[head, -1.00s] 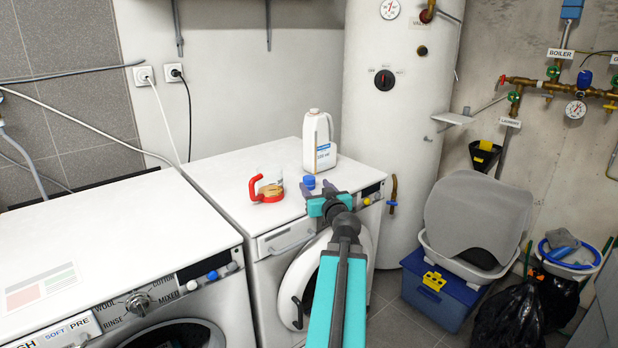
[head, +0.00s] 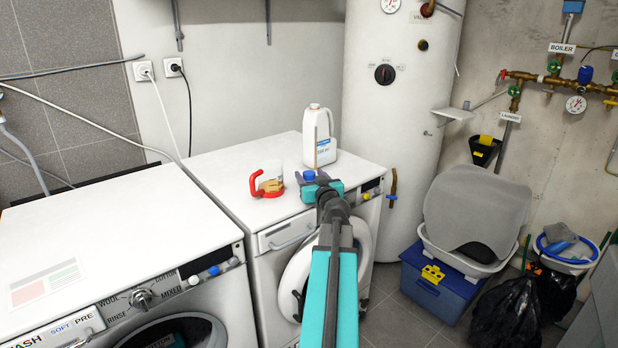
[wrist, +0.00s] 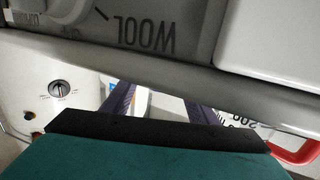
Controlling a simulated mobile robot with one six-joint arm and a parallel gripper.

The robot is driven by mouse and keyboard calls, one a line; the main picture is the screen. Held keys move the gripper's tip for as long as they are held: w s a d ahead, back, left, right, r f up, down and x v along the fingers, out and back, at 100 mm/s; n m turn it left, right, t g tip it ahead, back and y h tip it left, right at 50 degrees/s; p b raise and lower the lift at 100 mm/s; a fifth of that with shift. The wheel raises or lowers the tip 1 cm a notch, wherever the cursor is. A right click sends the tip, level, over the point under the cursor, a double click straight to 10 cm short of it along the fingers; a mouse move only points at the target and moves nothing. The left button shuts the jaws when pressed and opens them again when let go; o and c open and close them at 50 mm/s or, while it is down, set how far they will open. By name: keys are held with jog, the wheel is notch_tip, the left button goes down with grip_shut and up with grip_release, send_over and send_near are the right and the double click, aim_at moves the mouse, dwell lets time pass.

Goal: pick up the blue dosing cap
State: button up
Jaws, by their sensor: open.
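The blue dosing cap (head: 309,175) sits on the white top of the right-hand washing machine (head: 230,178), between a measuring jug with a red handle (head: 268,182) and a white jug-shaped bottle (head: 319,138). My gripper (head: 315,183) is at the cap, on its near side, and hides its lower part. The open fingers also show in the wrist view (wrist: 160,96), with part of the white bottle behind them. I cannot make out the cap there. Whether a finger touches the cap cannot be told.
A white boiler tank (head: 395,110) stands behind on the right. A blue box (head: 440,290) is on the floor to the right. In the wrist view a panel marked WOOL (wrist: 150,35) appears upside down.

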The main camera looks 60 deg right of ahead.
aim_at(307, 171)
jog(key=shift+p+x, duration=0.4)
jog(key=shift+x, duration=2.2)
jog(key=shift+c, duration=0.4)
jog(key=c, duration=1)
